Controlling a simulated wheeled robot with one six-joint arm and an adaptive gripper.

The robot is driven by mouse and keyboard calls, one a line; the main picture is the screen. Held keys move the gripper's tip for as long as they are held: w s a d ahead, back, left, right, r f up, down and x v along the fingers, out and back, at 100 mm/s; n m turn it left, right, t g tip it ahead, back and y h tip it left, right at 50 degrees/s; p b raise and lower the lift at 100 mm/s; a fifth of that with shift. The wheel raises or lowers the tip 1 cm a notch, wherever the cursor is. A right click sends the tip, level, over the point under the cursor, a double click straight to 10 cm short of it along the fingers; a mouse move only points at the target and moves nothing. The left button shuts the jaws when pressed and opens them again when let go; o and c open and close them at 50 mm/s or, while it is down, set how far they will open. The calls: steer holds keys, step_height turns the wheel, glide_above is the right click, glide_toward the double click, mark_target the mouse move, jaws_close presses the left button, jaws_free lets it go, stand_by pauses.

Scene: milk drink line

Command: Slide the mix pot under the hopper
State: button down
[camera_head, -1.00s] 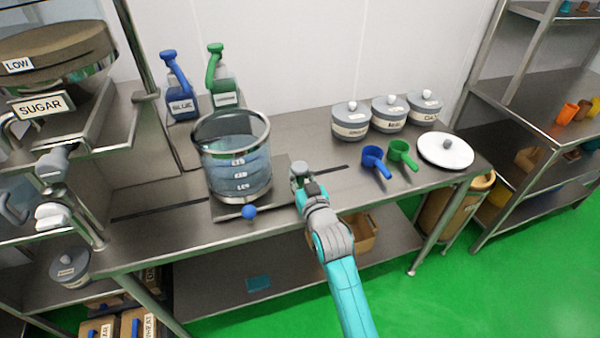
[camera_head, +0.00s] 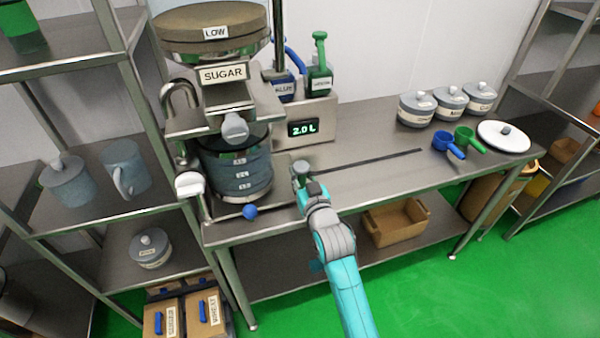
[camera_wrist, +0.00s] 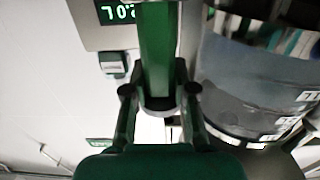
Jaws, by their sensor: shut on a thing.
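The mix pot (camera_head: 238,170) is a clear, marked vessel with bluish liquid and a metal rim. It stands upright on a flat metal carriage plate (camera_head: 282,190) with a blue knob (camera_head: 250,212) at its front. The sugar hopper (camera_head: 216,55) and its grey outlet (camera_head: 234,127) are above the pot and hide part of its rim. My gripper (camera_head: 303,176) is at the plate's right side, shut on an upright handle with a grey top (camera_head: 301,166). In the wrist view the handle (camera_wrist: 157,50) is between my fingers, with the pot (camera_wrist: 255,80) beside it.
A display (camera_head: 303,128) reading 2.0 L is behind the pot, below blue and green pump bottles (camera_head: 319,80). Scoops and lidded jars (camera_head: 449,100) stand farther right.

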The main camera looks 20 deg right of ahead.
steer(key=shift+a, duration=0.25)
steer(key=c, duration=0.9)
jaws_free()
steer(key=shift+a, duration=0.15)
steer(key=shift+s+f, duration=0.1)
steer(key=shift+s, duration=0.4)
steer(key=s, duration=1.1)
